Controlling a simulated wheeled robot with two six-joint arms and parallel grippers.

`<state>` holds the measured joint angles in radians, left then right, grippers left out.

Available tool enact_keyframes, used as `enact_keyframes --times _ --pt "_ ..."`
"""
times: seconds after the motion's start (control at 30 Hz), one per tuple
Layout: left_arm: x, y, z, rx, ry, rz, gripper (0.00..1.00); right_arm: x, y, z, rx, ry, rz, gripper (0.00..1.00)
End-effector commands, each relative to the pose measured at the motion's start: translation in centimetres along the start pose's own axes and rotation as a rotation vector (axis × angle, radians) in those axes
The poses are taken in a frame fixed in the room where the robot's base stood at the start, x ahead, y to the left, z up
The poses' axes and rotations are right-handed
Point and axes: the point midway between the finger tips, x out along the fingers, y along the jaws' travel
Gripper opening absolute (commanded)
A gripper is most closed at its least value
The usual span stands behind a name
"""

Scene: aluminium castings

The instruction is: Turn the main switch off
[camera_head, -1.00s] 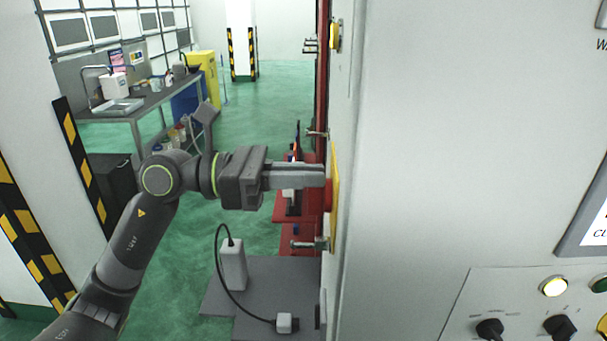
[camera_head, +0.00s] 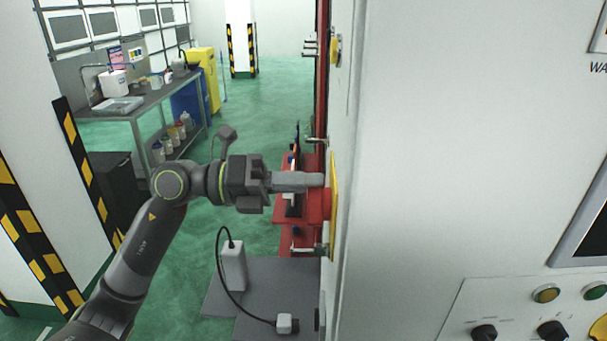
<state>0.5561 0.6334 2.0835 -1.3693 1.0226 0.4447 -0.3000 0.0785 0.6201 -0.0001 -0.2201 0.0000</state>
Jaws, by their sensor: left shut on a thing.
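The main switch (camera_head: 321,206) is a red knob on a yellow plate (camera_head: 335,200), on the left side face of the big light grey cabinet. It is seen nearly edge-on. My left gripper (camera_head: 318,180) reaches in from the left, level, with its fingertips at the red knob. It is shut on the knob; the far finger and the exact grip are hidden. My right gripper is not in view.
The cabinet front (camera_head: 470,130) fills the right, with a dark screen (camera_head: 590,235), unlit indicator lamps (camera_head: 545,293) and black knobs (camera_head: 484,333). A grey charger box (camera_head: 233,265) with a cable stands below my gripper. A workbench (camera_head: 150,108) stands at the back left.

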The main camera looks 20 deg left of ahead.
Motion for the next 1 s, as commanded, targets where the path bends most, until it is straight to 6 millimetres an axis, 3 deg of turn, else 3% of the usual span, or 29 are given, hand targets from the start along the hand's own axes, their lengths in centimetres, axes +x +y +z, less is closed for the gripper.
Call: enact_keyframes --times 0.33,0.87,0.9,1.0 --pt "-0.03 0.65 -0.65 -0.147 0.018 0.007 0.00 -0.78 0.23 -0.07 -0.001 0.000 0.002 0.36" --pt "-0.04 0.80 -0.72 -0.174 0.018 0.007 0.00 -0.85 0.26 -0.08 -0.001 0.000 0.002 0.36" --pt "-0.04 0.80 -0.72 -0.174 0.018 0.007 0.13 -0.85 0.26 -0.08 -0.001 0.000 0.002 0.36" --pt "-0.04 0.77 -0.72 -0.173 0.018 0.007 0.26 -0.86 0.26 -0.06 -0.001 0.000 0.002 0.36"
